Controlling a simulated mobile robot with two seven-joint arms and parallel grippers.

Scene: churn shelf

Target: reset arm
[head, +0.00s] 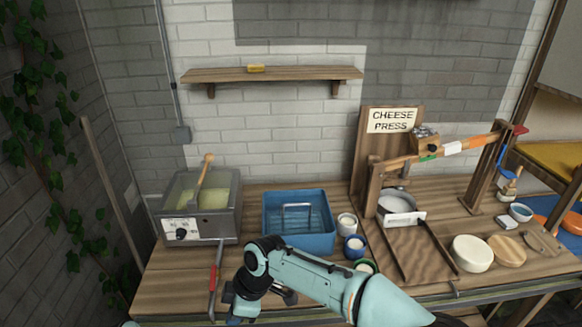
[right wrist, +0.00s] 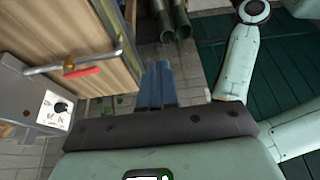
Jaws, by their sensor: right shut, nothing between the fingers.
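My right arm comes in from the lower right of the head view and reaches left along the table's front edge. Its gripper end (head: 240,308) is low, near that edge, with its fingertips hard to make out. In the right wrist view the blue fingers of my right gripper (right wrist: 157,85) lie together, shut and empty, with floor beyond them. They are apart from the wooden table (right wrist: 75,42). My left gripper is not in view.
A red-handled lever (head: 213,285) sticks out at the table front, close to the gripper. A vat with a dial (head: 202,208), a blue basin (head: 298,238), small cups and a cheese press (head: 375,160) stand on the table. A wall shelf (head: 290,74) hangs above.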

